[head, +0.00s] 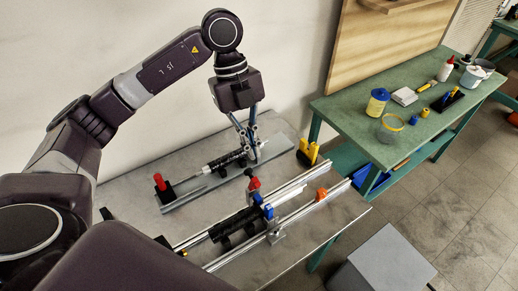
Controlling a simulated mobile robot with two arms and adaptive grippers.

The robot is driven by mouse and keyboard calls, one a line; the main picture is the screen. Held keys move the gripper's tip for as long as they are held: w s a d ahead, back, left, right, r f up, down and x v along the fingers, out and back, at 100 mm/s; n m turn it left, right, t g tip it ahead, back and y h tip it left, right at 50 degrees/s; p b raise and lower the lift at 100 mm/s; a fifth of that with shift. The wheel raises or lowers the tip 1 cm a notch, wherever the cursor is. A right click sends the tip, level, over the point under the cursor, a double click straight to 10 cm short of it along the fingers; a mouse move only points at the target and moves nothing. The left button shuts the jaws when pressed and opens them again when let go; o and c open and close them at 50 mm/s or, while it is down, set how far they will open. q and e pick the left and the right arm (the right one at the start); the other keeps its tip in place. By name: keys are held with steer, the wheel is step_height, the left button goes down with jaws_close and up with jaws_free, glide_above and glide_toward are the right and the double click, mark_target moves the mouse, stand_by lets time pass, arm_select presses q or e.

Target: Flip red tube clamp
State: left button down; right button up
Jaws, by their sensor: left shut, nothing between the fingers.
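My left gripper (253,152) points down over the back fixture, its fingers shut with nothing between them. The fingertips are beside the right end of a dark tube (227,160) on that fixture. A red clamp part (254,183) stands just below the fingertips in the picture, near a blue part; I cannot tell whether they touch. Another red handle (160,182) stands upright on a black base at the left end of the back fixture. My right gripper is not in view.
Metal rails (315,207) with a second dark tube (237,226), blue parts and an orange block (321,194) lie in front. A yellow and black clamp (307,151) stands at the back right. A green table (345,112) with bottles and tools is further right. A grey box (385,262) is on the floor.

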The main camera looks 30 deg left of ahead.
arm_select(q)
steer(key=p, duration=0.4)
glide_above(252, 177)
steer(key=s+d, duration=0.2)
step_height(252, 177, down, 9)
steer(key=shift+w+a+f+y+p, duration=0.3)
steer(key=shift+w+a+f+p, duration=0.2)
steer(key=shift+a, duration=0.1)
steer(key=shift+w+a+f, duration=0.5)
steer(key=shift+a, duration=0.15)
steer(key=shift+w+a, duration=0.2)
steer(key=shift+a, duration=0.05)
